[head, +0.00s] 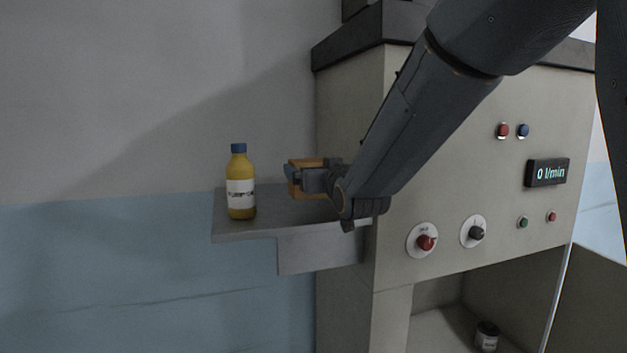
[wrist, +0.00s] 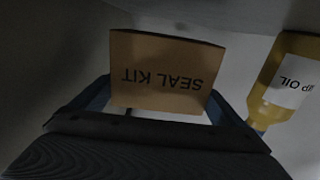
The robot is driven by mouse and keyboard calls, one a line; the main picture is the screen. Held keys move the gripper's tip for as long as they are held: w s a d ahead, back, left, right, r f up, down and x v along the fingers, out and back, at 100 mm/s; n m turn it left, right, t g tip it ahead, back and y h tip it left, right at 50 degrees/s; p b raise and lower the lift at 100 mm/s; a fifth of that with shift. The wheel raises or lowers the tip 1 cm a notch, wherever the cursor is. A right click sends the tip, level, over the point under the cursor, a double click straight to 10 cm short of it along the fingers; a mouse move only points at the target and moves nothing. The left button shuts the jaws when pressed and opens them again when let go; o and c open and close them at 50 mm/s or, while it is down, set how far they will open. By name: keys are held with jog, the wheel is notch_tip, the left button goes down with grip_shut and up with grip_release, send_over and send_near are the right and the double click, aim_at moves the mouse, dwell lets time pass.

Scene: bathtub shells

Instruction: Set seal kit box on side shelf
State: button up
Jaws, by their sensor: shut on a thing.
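The seal kit box (head: 309,190) is a small orange-brown carton, held between the fingers of my gripper (head: 312,180) over the side shelf (head: 262,230). In the wrist view the box (wrist: 165,75) shows its "SEAL KIT" label upside down, with a finger of my gripper (wrist: 160,110) on each side. The shelf is a grey plate fixed to the left side of the machine. The box looks at or just above the shelf top; I cannot tell whether it touches. My gripper and wrist hide the right part of the shelf.
A yellow oil bottle (head: 240,185) with a blue cap stands on the shelf's left end; it also shows in the wrist view (wrist: 283,80). The machine (head: 480,180) with knobs, buttons and a "0 l/min" display stands right. A small jar (head: 487,336) sits in its lower bay.

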jog(key=shift+f+p, duration=0.35)
jog(key=shift+f, duration=1.2)
jog(key=shift+f, duration=0.1)
jog(key=o, duration=1)
jog(key=shift+f, duration=0.1)
jog(key=shift+c, duration=0.2)
jog(key=shift+r, duration=0.2)
jog(key=b+v, duration=0.4)
jog(key=v, duration=0.8)
